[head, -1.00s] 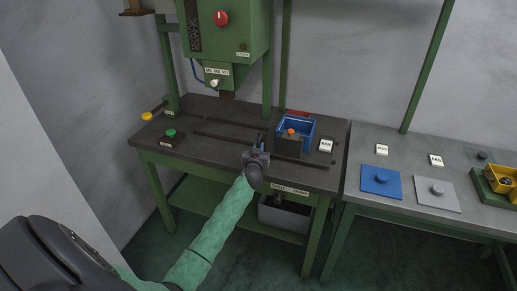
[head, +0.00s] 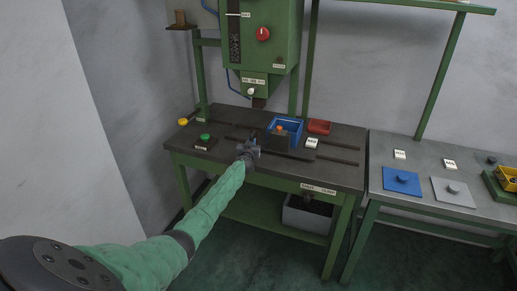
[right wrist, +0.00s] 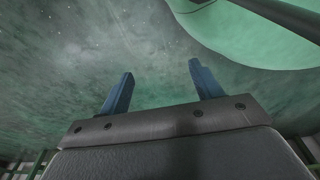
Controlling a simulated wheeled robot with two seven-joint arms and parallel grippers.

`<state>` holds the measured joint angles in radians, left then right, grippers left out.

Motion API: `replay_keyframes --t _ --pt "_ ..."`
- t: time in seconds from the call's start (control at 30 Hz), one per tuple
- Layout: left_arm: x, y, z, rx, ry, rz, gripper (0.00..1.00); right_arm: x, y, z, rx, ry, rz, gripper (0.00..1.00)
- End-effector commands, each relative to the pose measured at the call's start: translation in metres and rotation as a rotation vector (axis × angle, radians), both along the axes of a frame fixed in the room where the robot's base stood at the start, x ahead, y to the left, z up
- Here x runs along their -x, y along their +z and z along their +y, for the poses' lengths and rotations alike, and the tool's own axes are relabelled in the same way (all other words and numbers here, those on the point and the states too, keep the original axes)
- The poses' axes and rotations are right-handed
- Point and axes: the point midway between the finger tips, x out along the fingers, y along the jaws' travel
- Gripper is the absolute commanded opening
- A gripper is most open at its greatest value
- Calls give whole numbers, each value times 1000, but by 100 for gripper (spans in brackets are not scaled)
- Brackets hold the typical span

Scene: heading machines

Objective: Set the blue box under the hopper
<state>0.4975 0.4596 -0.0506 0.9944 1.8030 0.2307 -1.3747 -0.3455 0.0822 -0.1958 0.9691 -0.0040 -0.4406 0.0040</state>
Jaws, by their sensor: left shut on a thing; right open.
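My left gripper (head: 250,147) is shut at the front left end of a dark carriage (head: 288,154) that reaches in front of the box. The exact grip is too small to make out. My right gripper (right wrist: 160,90) is open and empty in the right wrist view, over the green floor.
A red tray (head: 319,127) lies right of the box. A white label card (head: 311,142) stands beside it. A green button (head: 205,137) and yellow knob (head: 183,122) are at the left. A grey bin (head: 308,214) stands below. A second table (head: 415,215) adjoins right.

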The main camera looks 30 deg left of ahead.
Motion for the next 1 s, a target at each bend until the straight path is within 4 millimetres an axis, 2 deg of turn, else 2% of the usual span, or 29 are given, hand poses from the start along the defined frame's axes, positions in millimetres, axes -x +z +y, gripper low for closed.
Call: replay_keyframes --t 0.03,0.2,0.3,0.5,0.7,1.0 --pt "3 0 16 -3 4 1 0 -7 0 1 -2 -1 -7 64" --pt "14 -3 61 -1 5 0 0 -26 -1 1 0 0 -20 64" --pt "19 -3 82 -1 3 0 0 -43 8 -7 8 4 -39 64" --pt "27 -4 117 -2 2 1 0 -56 28 8 -3 -5 -20 64" --pt "33 -3 140 -3 2 1 0 -65 47 19 -10 -12 -3 64" --pt "36 -2 152 0 2 1 0 -68 61 24 -14 -16 9 64"
